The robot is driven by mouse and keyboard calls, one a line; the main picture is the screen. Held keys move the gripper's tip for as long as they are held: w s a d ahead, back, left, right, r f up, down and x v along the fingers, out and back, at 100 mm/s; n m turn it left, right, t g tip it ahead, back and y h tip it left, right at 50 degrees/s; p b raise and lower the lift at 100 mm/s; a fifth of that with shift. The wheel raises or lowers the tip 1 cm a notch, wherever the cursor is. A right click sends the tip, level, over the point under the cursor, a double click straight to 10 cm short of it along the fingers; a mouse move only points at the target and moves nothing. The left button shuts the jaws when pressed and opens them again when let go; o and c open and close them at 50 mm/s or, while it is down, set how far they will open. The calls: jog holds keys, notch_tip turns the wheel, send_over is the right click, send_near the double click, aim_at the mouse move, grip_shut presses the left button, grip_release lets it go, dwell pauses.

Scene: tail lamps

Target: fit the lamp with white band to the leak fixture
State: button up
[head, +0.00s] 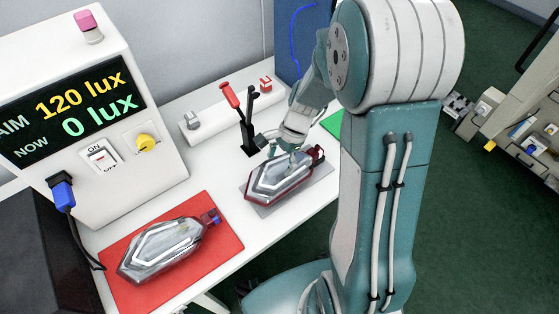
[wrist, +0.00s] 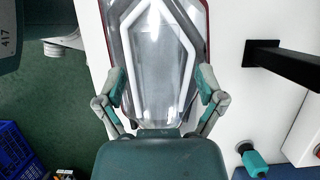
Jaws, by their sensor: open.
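A clear tail lamp with a dark red edge (head: 280,181) lies on a grey plate (head: 303,192) beside a clamp with a red handle (head: 230,95); I cannot tell whether this is the leak fixture. In the wrist view this lamp (wrist: 155,45) shows a white band tracing its outline. My gripper (head: 284,143) is over the lamp, open, with one finger at each long side in the wrist view (wrist: 161,84). A second clear lamp (head: 160,250), with a paler grey band and a blue piece at its end, lies on a red mat (head: 225,238).
A white light-test box (head: 100,190) with a lux display stands at the left, its blue plug (head: 62,193) cabled. A white bar (head: 205,122) and black clamp post (head: 249,125) stand close behind the lamp. A green mat (head: 332,123) is partly hidden by my arm.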

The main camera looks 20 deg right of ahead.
jog(key=v, duration=1.2)
jog(key=shift+a, duration=0.1)
jog(key=s+a+r+n+t+h, duration=0.4)
jog(key=s+r+n+t, duration=0.3)
jog(key=s+r+n, duration=0.3)
jog(key=s+n, duration=0.4)
jog(key=s, duration=0.1)
jog(key=shift+s+r, duration=0.2)
jog(key=shift+a, duration=0.15)
dwell(0.4)
